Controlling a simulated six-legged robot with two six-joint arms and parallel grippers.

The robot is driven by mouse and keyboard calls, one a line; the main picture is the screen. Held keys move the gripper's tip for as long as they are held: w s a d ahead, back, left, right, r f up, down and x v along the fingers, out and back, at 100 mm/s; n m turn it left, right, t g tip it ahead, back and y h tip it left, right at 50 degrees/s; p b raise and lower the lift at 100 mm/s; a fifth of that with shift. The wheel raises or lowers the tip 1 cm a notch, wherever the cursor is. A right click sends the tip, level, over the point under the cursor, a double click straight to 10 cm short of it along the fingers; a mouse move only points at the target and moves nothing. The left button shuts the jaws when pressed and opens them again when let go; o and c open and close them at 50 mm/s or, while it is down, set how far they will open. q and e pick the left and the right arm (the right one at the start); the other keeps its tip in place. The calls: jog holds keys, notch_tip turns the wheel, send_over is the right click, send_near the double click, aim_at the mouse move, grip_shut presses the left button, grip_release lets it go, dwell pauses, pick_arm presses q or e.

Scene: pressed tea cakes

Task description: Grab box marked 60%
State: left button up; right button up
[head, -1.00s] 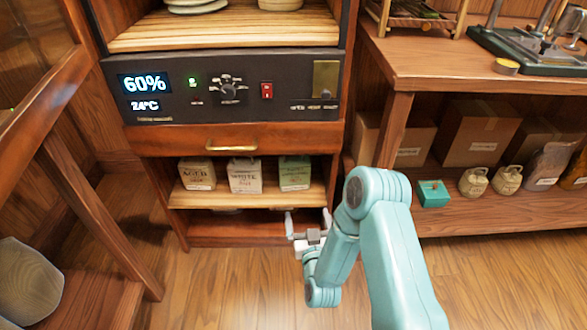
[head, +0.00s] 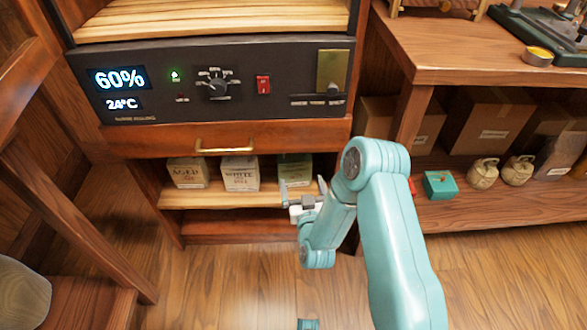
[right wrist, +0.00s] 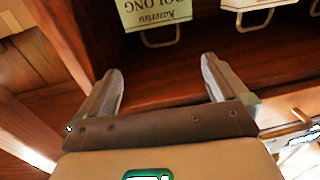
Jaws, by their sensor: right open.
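The 60% reading shows on the lit display (head: 118,79) of a dark cabinet panel, above 24°C. Below it, on a wooden shelf, stand three tea boxes: a beige AGED box (head: 187,173), a pale WHITE box (head: 240,174) and a green box (head: 294,167). I can read 60% on none of them. My right gripper (head: 303,190) is open and empty, in front of the green box and partly covering it. In the right wrist view, the gripper (right wrist: 162,66) points toward the shelf, with a box labelled OOLONG (right wrist: 155,12) beyond its fingertips. My left gripper is not in view.
A drawer with a brass handle (head: 224,149) is above the boxes. To the right, a lower shelf holds cartons (head: 487,126), a small teal box (head: 440,185) and tan jars (head: 483,173). The wooden floor (head: 240,285) in front is clear.

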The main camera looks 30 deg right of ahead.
jog(key=b, duration=0.2)
send_near(295, 160)
jog(key=w+d+r, duration=0.2)
jog(key=w, duration=0.2)
jog(key=b+x, duration=0.1)
jog(key=x, duration=0.3)
jog(key=shift+w+b, duration=0.25)
jog(key=shift+b, duration=0.1)
jog(key=shift+w+d+r, duration=0.15)
jog(key=shift+w+d, duration=0.1)
jog(key=shift+w, duration=0.15)
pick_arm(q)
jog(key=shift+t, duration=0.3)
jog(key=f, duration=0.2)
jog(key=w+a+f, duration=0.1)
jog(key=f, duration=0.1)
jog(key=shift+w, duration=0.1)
pick_arm(e)
jog(key=c, duration=1.4)
jog(key=shift+c, duration=0.2)
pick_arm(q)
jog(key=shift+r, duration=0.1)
pick_arm(e)
jog(key=shift+r, duration=0.15)
